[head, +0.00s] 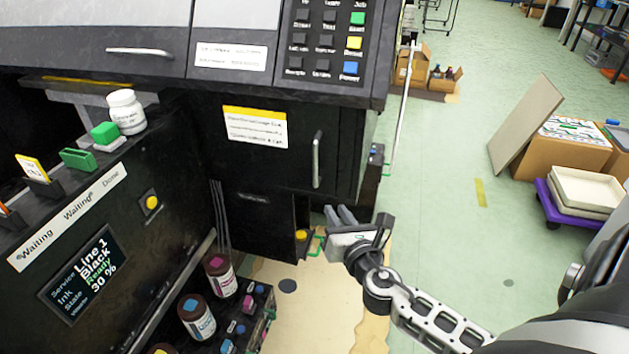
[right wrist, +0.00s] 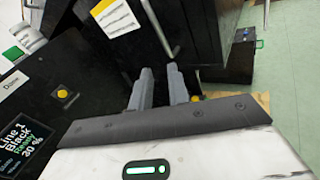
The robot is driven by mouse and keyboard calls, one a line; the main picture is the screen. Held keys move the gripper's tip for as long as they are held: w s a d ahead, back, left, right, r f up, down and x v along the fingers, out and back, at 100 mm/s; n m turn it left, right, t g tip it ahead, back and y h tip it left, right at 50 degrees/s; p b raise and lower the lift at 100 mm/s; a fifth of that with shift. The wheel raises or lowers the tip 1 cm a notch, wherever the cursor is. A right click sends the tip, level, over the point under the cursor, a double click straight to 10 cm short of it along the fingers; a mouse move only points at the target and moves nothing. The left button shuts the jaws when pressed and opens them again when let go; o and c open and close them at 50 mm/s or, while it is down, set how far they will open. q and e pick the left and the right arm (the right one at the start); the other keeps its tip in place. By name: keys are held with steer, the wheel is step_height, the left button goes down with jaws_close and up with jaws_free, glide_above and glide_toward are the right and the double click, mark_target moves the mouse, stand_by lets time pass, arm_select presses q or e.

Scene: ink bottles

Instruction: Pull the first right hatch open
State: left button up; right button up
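The black hatch (head: 275,165) on the right of the machine front has an upright silver handle (head: 317,158) and a white and yellow label (head: 255,126). It looks shut. The handle also shows in the right wrist view (right wrist: 158,28). My right gripper (head: 339,209) is below and slightly right of the handle, apart from it. Its two fingers (right wrist: 160,74) are spread with an empty gap, pointing toward the machine. My left gripper is not in view.
A lower black panel (head: 262,222) with a yellow knob (head: 302,236) is left of my right gripper. Ink bottles (head: 220,275) stand on a low rack. A white bottle (head: 126,111) is on the left ledge.

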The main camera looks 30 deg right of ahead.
mark_target(316, 165)
steer(key=w+d, duration=0.1)
steer(key=w, duration=0.4)
steer(key=w+d+n+b, duration=0.1)
steer(key=w+d, duration=0.1)
steer(key=w, duration=0.3)
steer(key=w+d+r+n, duration=0.1)
steer(key=w+d, duration=0.1)
steer(key=w, duration=0.4)
steer(key=shift+w+d+r+t+h+b, duration=0.1)
steer(key=shift+t+h+b, duration=0.2)
steer(key=shift+t+b, duration=0.1)
jaws_close()
